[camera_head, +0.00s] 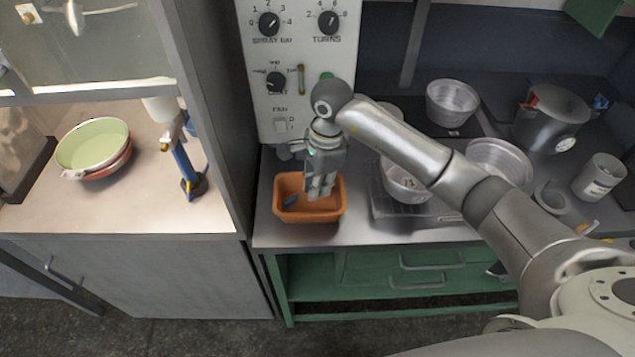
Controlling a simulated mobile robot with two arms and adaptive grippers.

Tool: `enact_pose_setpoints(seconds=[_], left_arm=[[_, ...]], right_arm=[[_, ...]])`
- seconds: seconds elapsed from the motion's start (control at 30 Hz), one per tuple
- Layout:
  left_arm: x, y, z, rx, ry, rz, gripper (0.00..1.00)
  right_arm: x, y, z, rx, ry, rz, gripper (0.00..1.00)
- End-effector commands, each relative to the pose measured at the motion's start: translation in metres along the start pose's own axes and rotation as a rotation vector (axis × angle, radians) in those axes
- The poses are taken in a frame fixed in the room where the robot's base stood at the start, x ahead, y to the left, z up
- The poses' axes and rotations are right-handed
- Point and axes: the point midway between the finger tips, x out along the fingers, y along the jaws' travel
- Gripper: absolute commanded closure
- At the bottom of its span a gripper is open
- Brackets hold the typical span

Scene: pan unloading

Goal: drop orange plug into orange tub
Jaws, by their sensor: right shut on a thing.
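The orange tub (281,215) sits on the metal worktop, in front of the control panel. My right gripper (320,192) points down over the right half of the tub, its fingertips level with the opening in the picture. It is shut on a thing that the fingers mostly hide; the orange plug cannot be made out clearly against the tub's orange. A small blue piece (291,201) lies in the tub's left part. My left gripper is not in view.
A grey cabinet wall stands left of the tub. A white bowl (405,184) is to the right, under my right arm. More pale bowls (453,103), a metal pot (551,122) and a white cup (598,178) stand further right. The control panel (290,60) rises behind.

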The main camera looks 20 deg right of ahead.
Motion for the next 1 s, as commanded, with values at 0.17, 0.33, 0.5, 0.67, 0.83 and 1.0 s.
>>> enact_pose_setpoints(seconds=[0.17, 0.33, 0.5, 0.67, 0.83, 1.0], left_arm=[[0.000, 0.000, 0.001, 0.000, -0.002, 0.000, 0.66], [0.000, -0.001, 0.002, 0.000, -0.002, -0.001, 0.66], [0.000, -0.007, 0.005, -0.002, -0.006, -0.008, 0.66], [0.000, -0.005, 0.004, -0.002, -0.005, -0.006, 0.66], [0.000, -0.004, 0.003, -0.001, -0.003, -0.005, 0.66], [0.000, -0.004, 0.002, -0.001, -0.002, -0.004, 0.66]], right_arm=[[0.000, 0.000, 0.000, -0.001, 0.000, 0.000, 0.67], [0.000, 0.000, 0.000, -0.001, 0.000, 0.000, 0.62], [-0.001, 0.000, 0.000, -0.001, 0.000, 0.000, 0.62], [-0.016, -0.002, 0.000, -0.001, 0.000, -0.004, 0.62], [-0.051, -0.002, 0.000, -0.002, 0.001, -0.006, 0.62], [-0.086, -0.001, 0.000, -0.002, 0.000, -0.005, 0.62]])
